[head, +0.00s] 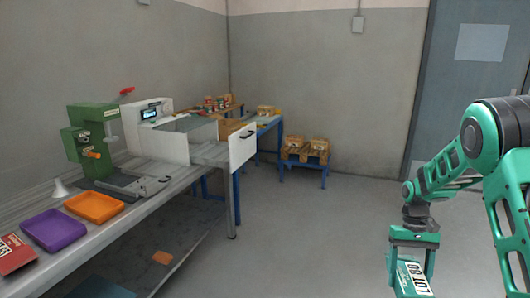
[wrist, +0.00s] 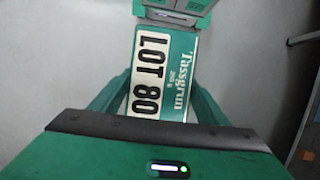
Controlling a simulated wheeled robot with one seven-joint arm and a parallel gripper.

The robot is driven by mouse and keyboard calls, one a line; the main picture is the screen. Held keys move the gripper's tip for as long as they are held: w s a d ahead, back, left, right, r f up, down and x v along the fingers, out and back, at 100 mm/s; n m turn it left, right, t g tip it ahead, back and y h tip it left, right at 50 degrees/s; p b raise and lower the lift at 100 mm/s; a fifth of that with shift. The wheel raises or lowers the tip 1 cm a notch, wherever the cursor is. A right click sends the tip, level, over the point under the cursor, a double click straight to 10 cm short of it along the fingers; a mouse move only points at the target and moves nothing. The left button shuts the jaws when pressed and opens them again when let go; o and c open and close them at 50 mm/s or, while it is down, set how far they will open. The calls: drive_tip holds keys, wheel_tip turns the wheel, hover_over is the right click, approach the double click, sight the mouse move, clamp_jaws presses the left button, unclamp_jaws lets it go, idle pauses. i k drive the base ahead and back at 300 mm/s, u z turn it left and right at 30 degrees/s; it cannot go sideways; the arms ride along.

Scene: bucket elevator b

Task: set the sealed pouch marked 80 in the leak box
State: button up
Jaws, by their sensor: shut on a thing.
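The pouch (head: 413,280), green with a white label reading LOT 80, is in my gripper (head: 412,258) at the lower right of the head view, over open floor. The wrist view shows the pouch (wrist: 160,75) between the two green fingers, its label facing the camera. My gripper is shut on it. A white box (head: 172,140) with a small display stands on the bench, left of centre; it looks like the leak box. A white front panel (head: 242,146) with a dark handle stands out at its right. The box's inside is mostly hidden.
The bench (head: 160,205) also holds a green press (head: 92,140), an orange tray (head: 94,207), a purple tray (head: 54,229) and a red packet (head: 14,254). A low blue stand (head: 303,168) with brown goods is by the back wall. The middle floor is clear.

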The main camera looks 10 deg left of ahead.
sight(227, 156)
drive_tip(key=u, duration=0.05)
drive_tip(key=i, duration=0.95)
drive_tip(key=u, duration=0.75)
drive_tip(key=i, duration=0.8)
drive_tip(key=u, duration=0.65)
